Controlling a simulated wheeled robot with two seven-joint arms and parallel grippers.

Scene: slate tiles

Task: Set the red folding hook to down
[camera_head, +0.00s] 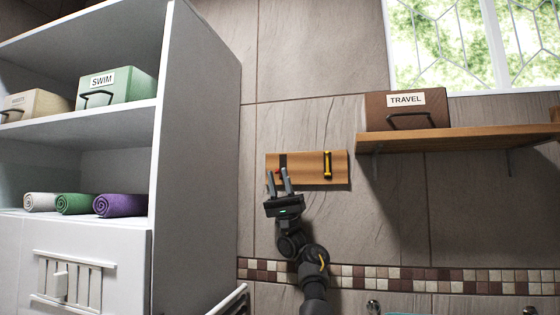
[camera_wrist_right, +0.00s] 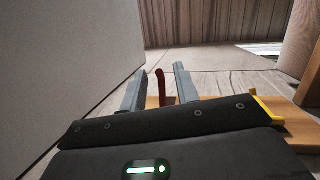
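A wooden board (camera_head: 307,178) on the tiled wall carries the hooks. The red folding hook (camera_wrist_right: 161,86) stands out from the board in the right wrist view, between my two fingers, with gaps on both sides. In the head view only a little red shows behind the fingers of my right gripper (camera_head: 277,173). My right gripper is open at the left part of the board. Its fingers hide most of the red hook and a dark plate there. My left gripper is not in view.
A yellow hook (camera_head: 327,165) is on the right part of the board. A white shelf unit (camera_head: 195,150) with boxes and rolled towels stands close on the left. A wooden wall shelf (camera_head: 460,140) with a TRAVEL box (camera_head: 405,110) is at the upper right.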

